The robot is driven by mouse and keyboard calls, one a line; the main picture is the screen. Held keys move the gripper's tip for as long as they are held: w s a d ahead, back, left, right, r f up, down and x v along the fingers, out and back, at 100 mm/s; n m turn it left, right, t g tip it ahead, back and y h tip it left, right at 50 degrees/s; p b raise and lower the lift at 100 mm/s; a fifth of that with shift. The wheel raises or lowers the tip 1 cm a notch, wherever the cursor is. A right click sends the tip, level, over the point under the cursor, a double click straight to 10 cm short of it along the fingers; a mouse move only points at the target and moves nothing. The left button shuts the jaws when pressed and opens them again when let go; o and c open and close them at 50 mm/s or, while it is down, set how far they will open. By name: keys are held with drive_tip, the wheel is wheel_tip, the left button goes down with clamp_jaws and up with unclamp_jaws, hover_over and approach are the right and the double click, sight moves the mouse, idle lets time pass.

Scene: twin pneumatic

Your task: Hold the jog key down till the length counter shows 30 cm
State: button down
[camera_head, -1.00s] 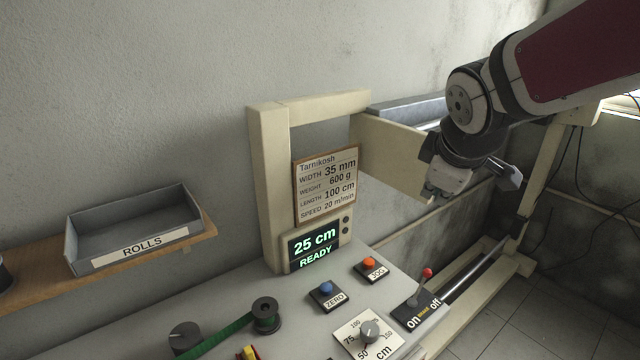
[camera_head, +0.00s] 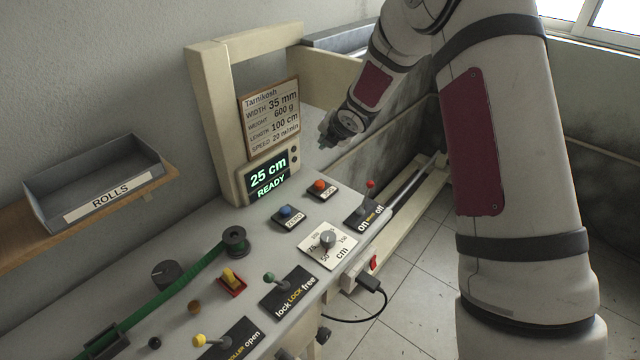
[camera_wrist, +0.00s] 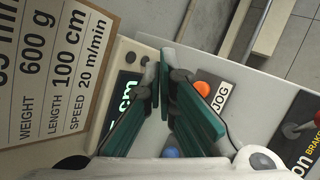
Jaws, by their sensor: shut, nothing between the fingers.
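The jog key is an orange-red button (camera_head: 320,185) on a black base labelled JOG, on the grey bench top. It also shows in the wrist view (camera_wrist: 202,89), just right of my fingertips. The length counter (camera_head: 268,176) reads "25 cm" and "READY" in green; in the wrist view it is partly hidden behind a finger. My gripper (camera_head: 326,140) is shut and empty, above and behind the jog key and apart from it. In the wrist view its green-padded fingers (camera_wrist: 166,62) come together at the tips.
A blue ZERO button (camera_head: 285,211) sits left of the jog key, and a red-tipped on/off brake lever (camera_head: 369,185) sits right. A dial (camera_head: 327,239) is in front. The specification board (camera_head: 270,118) hangs above the counter. A green ribbon (camera_head: 190,278) runs along the bench.

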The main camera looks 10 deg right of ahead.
sight(322, 182)
drive_tip(key=shift+w+a+f+n+y, duration=0.15)
drive_tip(key=shift+f+n, duration=0.2)
drive_tip(key=shift+f, duration=0.2)
drive_tip(key=shift+a+f+n+y, duration=0.15)
drive_tip(key=shift+f+n, duration=0.2)
drive_tip(key=shift+f, duration=0.2)
drive_tip(key=shift+f+b, duration=0.95)
drive_tip(key=shift+f, duration=3.45)
drive_tip(key=shift+f, duration=0.4)
drive_tip(key=shift+f, duration=0.6)
drive_tip(key=shift+r, duration=1.05)
